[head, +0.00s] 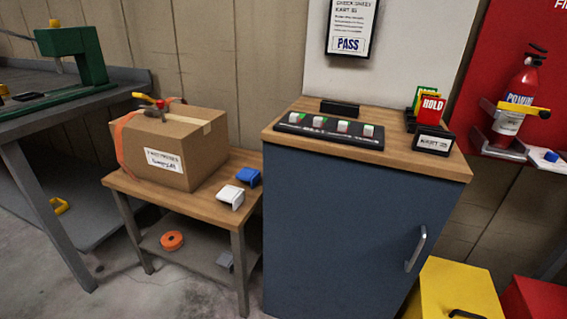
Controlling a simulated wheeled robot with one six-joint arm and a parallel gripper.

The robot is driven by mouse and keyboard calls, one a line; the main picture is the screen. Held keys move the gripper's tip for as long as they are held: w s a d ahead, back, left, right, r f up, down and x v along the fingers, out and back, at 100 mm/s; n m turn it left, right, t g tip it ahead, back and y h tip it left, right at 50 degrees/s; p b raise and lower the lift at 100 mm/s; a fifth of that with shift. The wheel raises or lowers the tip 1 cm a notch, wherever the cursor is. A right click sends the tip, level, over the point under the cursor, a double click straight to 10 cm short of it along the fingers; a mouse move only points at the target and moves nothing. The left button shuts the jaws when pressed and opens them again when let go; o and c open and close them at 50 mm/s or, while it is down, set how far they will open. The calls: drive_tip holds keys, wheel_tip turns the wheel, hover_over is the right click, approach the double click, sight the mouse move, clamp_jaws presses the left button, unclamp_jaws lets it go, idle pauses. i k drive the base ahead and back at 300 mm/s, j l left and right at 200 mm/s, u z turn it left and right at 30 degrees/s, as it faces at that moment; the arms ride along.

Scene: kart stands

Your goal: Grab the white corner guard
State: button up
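The white corner guard (231,197) lies on the top of a small wooden table (205,205), near its right front corner. A similar blue corner guard (249,176) lies just behind it and slightly to the right. A cardboard box (185,148) with an orange strap and a white label stands on the same table to the left, apart from the white guard. My gripper is not in view.
A blue cabinet (335,235) with a wooden top stands close to the table's right side. A workbench (50,150) is at left. A yellow box (455,290) stands at lower right.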

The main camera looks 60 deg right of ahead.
sight(235, 196)
drive_tip(key=z, duration=1.25)
